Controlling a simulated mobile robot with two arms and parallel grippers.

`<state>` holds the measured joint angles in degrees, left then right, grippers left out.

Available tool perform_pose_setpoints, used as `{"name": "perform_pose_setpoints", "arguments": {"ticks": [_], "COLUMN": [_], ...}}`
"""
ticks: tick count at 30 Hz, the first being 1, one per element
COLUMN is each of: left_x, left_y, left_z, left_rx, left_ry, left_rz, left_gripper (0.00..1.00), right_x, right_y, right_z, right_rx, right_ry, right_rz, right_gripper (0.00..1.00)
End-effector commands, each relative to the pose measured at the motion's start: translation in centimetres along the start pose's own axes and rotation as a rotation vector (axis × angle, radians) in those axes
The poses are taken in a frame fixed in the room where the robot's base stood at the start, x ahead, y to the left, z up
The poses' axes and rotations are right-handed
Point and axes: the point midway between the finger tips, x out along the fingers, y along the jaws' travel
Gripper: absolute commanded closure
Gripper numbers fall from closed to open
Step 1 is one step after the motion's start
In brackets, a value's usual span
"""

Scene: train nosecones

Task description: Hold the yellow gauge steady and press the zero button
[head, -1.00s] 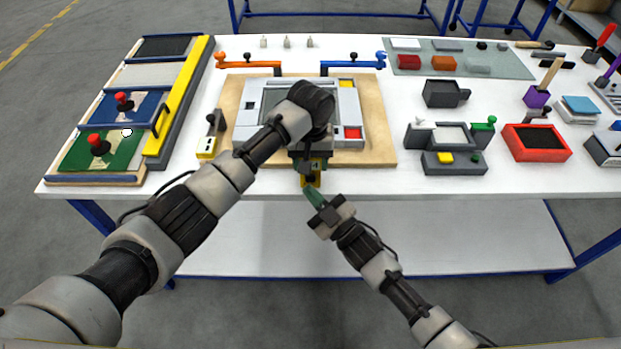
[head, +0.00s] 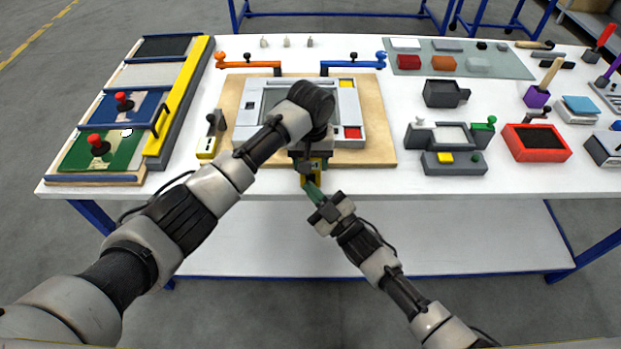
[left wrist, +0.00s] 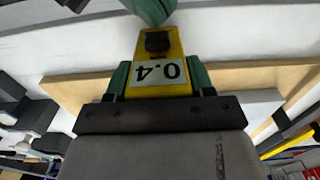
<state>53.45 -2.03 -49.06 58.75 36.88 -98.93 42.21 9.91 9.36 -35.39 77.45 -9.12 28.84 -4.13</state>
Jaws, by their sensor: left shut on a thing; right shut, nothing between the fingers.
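The yellow gauge (head: 303,179) is held in front of the board. In the left wrist view the gauge (left wrist: 176,92) has a white label reading 0.4, upside down, and a black button (left wrist: 157,41). My left gripper (left wrist: 158,78) is shut on it, one green finger on each side; in the head view this gripper (head: 311,166) is partly hidden by its own wrist. My right gripper (head: 311,187) is shut and empty, its green fingertips at the gauge's near end. They also show in the left wrist view (left wrist: 151,8), close beyond the button. I cannot tell whether they touch it.
A wooden board with a grey fixture (head: 350,112) lies behind the grippers. A second yellow-and-black device (head: 207,147) stands left of it. A grey tray unit (head: 447,160) stands to the right. The table's front edge (head: 400,196) is just below the gauge.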

Motion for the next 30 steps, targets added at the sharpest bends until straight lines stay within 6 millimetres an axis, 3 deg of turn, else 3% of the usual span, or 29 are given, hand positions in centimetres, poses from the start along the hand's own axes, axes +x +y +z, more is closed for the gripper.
{"name": "perform_pose_setpoints", "arguments": {"ticks": [30], "left_x": [-0.05], "left_y": [0.03], "left_z": [0.01], "left_rx": [0.001], "left_ry": [0.0], "left_rz": [0.001], "left_gripper": [0.76], "right_x": [0.78], "right_y": [0.57], "right_z": [0.54], "right_rx": [0.0], "right_ry": [0.0], "right_rz": [0.001], "right_gripper": [1.0]}}
